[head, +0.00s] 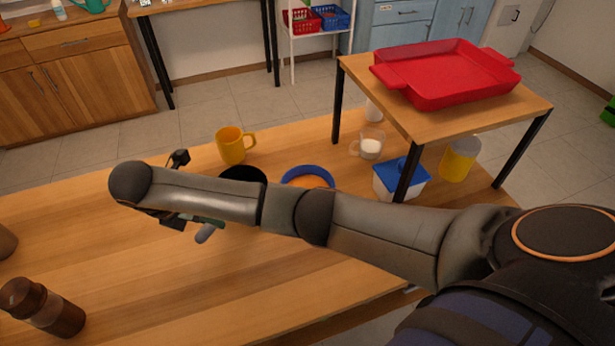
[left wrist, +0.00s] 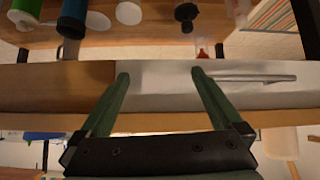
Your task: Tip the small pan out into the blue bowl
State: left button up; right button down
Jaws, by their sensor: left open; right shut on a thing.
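The blue bowl (head: 307,171) stands on the wooden table in the head view, its near side hidden behind my right arm. The small pan (head: 243,173) shows as a dark round rim just left of the bowl, mostly covered by my forearm. A grey handle end (head: 206,233) sticks out below the arm. My right gripper (head: 188,221) is shut, apparently on this handle; the grip itself and the pan's contents are hidden. My left gripper (left wrist: 160,75) is open and empty in the left wrist view, away from bowl and pan.
A yellow mug (head: 234,146) stands behind the pan. A glass cup (head: 368,145) and a blue-lidded box (head: 401,178) are to the right, by a raised stand with a red tray (head: 445,76). The table's middle front is clear.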

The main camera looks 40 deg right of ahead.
jog(key=shift+w+a+f+h, duration=0.15)
jog(key=shift+f+h, duration=0.05)
jog(key=shift+h, duration=0.1)
notch_tip(320, 180, up, 5)
jog(key=p, duration=0.4)
jog(key=shift+r, duration=0.15)
jog(key=shift+a, duration=0.1)
